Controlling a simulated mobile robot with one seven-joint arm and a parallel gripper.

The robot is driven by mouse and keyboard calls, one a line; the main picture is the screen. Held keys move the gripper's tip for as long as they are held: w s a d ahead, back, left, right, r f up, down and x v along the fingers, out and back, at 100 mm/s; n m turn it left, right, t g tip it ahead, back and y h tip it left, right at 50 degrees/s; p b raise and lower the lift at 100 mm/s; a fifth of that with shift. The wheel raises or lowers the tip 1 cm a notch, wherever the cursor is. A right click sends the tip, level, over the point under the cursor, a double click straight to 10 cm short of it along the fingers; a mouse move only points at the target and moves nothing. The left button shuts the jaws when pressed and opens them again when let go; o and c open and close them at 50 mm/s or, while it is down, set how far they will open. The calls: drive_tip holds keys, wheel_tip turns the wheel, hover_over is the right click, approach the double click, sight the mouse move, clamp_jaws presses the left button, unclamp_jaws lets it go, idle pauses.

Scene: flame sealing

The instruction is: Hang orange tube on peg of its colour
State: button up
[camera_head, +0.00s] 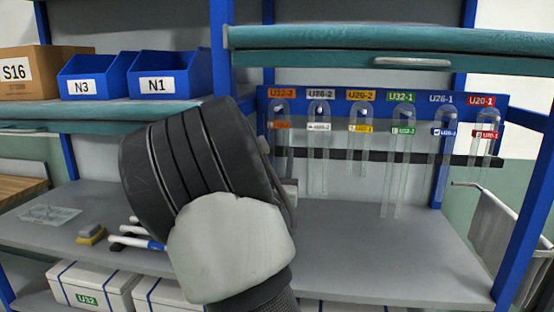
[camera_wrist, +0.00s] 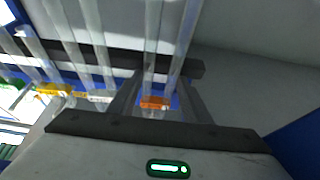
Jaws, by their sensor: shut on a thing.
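The orange-labelled clear tube (camera_head: 282,137) is upright at the left end of the blue peg rail, below the orange sign U22-2 (camera_head: 282,93). Its top loop overlaps the peg place there; I cannot tell whether the loop is around the peg. In the wrist view its orange label (camera_wrist: 154,103) shows between the fingers of my gripper (camera_wrist: 158,86), which is shut on the tube. In the head view my wrist hides most of the gripper and the tube's lower part.
Several other clear tubes hang to the right, such as the white-labelled tube (camera_head: 318,150) close beside it. A black bar (camera_head: 420,157) runs behind them. Blue bins (camera_head: 170,75) stand on the left shelf. The grey worktop (camera_head: 370,250) is clear below the tubes.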

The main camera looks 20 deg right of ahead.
idle(0.3)
drive_tip(key=o, duration=1.1)
drive_tip(key=shift+w, duration=0.1)
drive_tip(key=shift+o, duration=0.2)
drive_tip(key=shift+d, duration=0.1)
drive_tip(key=o, duration=0.7)
drive_tip(key=shift+d, duration=0.1)
drive_tip(key=shift+a+r+b+v, duration=0.15)
drive_tip(key=shift+b+v, duration=0.1)
drive_tip(key=shift+v, duration=1.25)
drive_tip(key=shift+r+b+v, duration=0.2)
drive_tip(key=shift+v, duration=1.3)
drive_tip(key=shift+a+r+b+v, duration=0.15)
drive_tip(key=shift+b+v, duration=0.1)
drive_tip(key=shift+v, duration=1.25)
